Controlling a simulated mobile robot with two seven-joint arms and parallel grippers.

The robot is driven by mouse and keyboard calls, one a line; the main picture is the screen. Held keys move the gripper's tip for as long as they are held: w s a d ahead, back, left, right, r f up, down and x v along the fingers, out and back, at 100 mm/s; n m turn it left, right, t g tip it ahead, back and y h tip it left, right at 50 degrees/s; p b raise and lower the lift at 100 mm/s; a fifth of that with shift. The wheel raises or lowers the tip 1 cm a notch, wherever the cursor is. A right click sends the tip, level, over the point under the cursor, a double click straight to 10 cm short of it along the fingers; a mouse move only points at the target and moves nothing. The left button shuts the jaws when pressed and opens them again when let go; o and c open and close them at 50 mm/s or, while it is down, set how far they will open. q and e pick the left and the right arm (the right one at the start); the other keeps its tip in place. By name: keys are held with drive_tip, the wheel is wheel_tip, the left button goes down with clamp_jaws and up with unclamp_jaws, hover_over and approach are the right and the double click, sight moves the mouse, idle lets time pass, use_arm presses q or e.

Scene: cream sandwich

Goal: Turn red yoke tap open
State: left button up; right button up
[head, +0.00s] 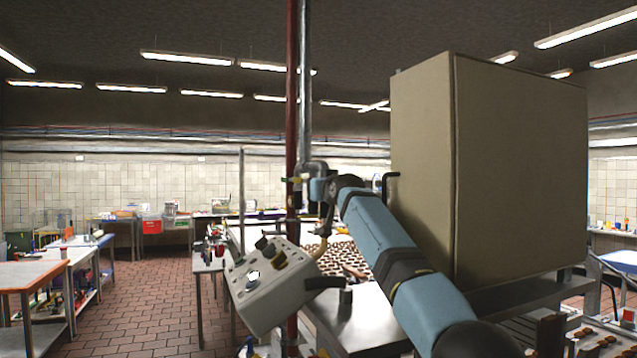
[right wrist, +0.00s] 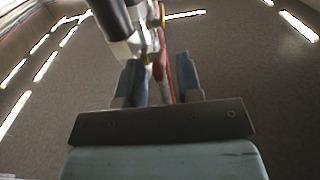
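A dark red vertical pipe (head: 292,100) and a grey pipe (head: 305,90) run down from the ceiling in the middle of the head view. My right gripper (head: 322,190) reaches up from the lower right to the fitting beside these pipes. In the right wrist view, my right gripper (right wrist: 161,82) has its two blue-grey fingers apart. A narrow red part (right wrist: 158,68), perhaps the tap's handle, shows between them, below a pale fitting (right wrist: 135,45). I cannot tell whether the fingers touch it. In the head view my arm hides the tap. My left gripper is not in view.
A pale control box (head: 268,292) with dark knobs stands tilted below the fitting. A large beige cabinet (head: 520,170) rises to the right of my right arm. A metal table (head: 345,315) is under the arm. Open brick floor (head: 140,320) lies to the left.

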drive_tip(key=shift+w, duration=0.15)
drive_tip(key=shift+a, duration=0.1)
clamp_jaws()
drive_tip(key=shift+w+f+t, duration=0.15)
drive_tip(key=shift+f+t, duration=0.25)
drive_tip(key=shift+t, duration=0.1)
drive_tip(key=shift+w+a+f+t+y, duration=0.15)
drive_tip(key=shift+t+y, duration=0.1)
drive_tip(key=shift+t, duration=0.35)
drive_tip(key=shift+w+d+f+t+y, duration=0.15)
drive_tip(key=shift+t+y, duration=0.1)
drive_tip(key=shift+t, duration=0.35)
drive_tip(key=shift+w+a+f+t+y, duration=0.3)
drive_tip(key=shift+f+t, duration=0.2)
drive_tip(key=shift+t, duration=0.4)
unclamp_jaws()
